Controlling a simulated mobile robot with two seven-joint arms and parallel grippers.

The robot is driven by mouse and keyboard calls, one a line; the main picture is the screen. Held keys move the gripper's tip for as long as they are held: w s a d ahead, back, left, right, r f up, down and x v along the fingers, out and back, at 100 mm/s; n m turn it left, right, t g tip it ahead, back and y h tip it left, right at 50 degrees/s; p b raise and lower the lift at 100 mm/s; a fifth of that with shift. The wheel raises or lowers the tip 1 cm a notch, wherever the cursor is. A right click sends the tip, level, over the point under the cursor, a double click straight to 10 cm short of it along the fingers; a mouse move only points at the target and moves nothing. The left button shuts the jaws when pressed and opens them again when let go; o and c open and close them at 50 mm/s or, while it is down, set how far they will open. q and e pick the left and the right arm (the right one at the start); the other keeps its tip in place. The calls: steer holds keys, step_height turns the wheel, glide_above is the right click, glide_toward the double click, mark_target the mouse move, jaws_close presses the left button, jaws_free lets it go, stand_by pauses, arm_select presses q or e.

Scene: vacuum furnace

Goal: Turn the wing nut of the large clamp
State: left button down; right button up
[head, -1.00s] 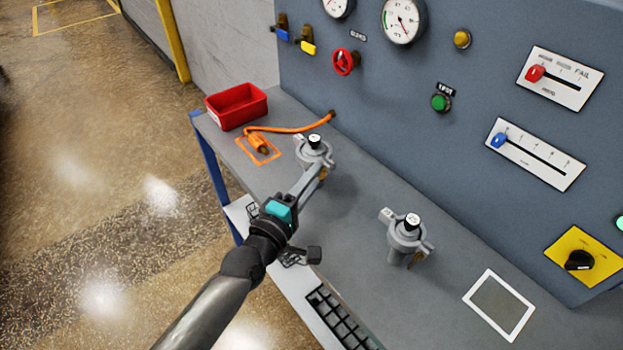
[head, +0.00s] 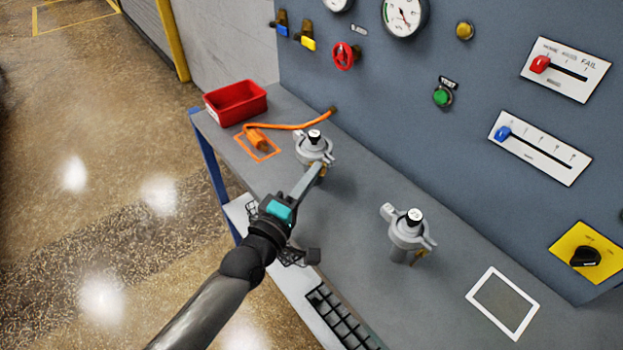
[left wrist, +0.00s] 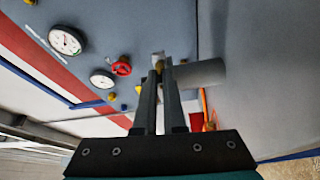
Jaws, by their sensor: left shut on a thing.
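Two grey clamped fittings with black, labelled tops stand on the bench. One fitting (head: 314,148) is at the far left and the other (head: 408,232) is nearer, on the right. I cannot read the far label, so I cannot tell from it which clamp is the large one. My left gripper (head: 318,172) reaches the near side of the far fitting. Its fingers are shut on a small brass piece, the wing nut (left wrist: 159,66), at their tips in the left wrist view. The fingers hide most of the nut. My right gripper is out of view.
A red bin (head: 236,102) and an orange cable (head: 290,126) lie at the bench's far left end. The grey panel (head: 380,90) with gauges, knobs and sliders rises behind. A white-framed plate (head: 502,303) lies at the right. Bench between the fittings is clear.

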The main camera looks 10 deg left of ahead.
arm_select(q)
steer(key=shift+f+m+t+h+b, duration=0.2)
steer(key=shift+m+b, duration=0.2)
steer(key=shift+m, duration=0.2)
steer(key=shift+f+m+t+h+b, duration=0.1)
steer(key=shift+m+t+h+b, duration=0.1)
steer(key=shift+m+b, duration=0.3)
steer(key=shift+r+m+h+b, duration=0.1)
steer(key=shift+m+h+b, duration=0.2)
steer(key=shift+m, duration=0.7)
steer(key=c, duration=1)
jaws_free()
steer(key=p+v, duration=0.1)
steer(key=v, duration=1.4)
steer(key=shift+s, duration=0.1)
